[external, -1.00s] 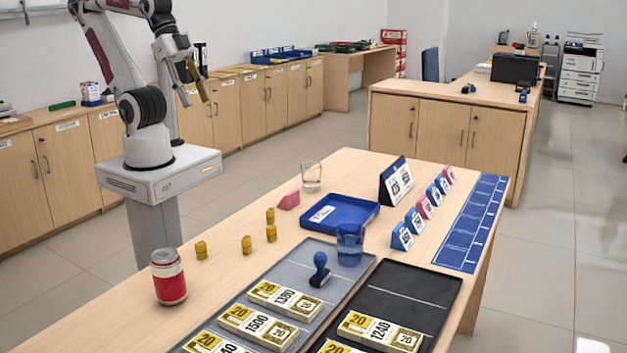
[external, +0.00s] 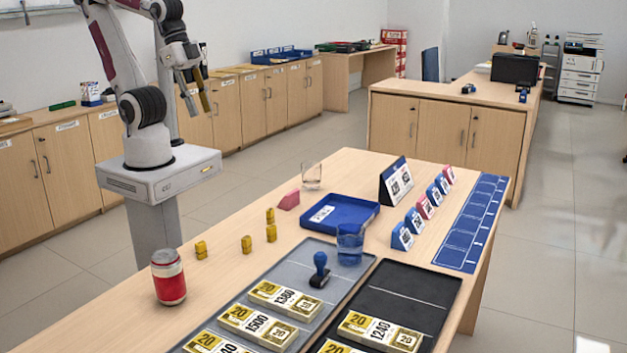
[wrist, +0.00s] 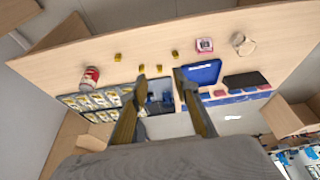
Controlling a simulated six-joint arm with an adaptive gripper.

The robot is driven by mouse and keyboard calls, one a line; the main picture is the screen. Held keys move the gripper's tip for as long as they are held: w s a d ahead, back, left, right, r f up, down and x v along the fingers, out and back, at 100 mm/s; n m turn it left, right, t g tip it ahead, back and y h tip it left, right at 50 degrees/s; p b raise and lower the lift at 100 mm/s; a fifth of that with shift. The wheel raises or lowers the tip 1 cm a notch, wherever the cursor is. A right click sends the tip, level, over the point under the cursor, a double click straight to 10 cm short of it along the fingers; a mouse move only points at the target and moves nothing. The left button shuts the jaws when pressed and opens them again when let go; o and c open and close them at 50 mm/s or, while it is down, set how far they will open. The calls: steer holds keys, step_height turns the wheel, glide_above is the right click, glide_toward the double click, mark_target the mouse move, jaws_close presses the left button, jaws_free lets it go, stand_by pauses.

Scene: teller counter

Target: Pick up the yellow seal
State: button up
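Several small yellow pieces stand on the wooden table; they match the yellow seal, but I cannot tell which one is meant. In the external view one yellow piece (external: 201,249) is at the left, one (external: 247,245) is in the middle, and a pair is to its right, with a nearer piece (external: 271,233) and a farther piece (external: 270,216). The wrist view also shows yellow pieces (wrist: 118,57) beyond my fingers. My gripper (wrist: 153,85) is open and empty, its two fingers apart. In the external view it is high above, away from the table.
A red can (external: 169,277) stands left of the yellow pieces. A pink block (external: 289,200), clear glass (external: 311,176), blue tray (external: 325,226), blue glass (external: 350,245) and blue stamp (external: 320,268) are to the right. Banknote bundles (external: 258,326) lie in trays in front.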

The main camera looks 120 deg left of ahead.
steer(key=w+a+f+n+g, duration=0.25)
steer(key=w+f+g, duration=0.2)
steer(key=f, duration=0.35)
steer(key=n, duration=1.7)
glide_toward(271, 216)
steer(key=shift+s+a+f, duration=0.9)
steer(key=shift+s, duration=0.2)
steer(key=shift+f, duration=0.1)
steer(key=shift+f, duration=1.15)
steer(key=shift+f, duration=0.2)
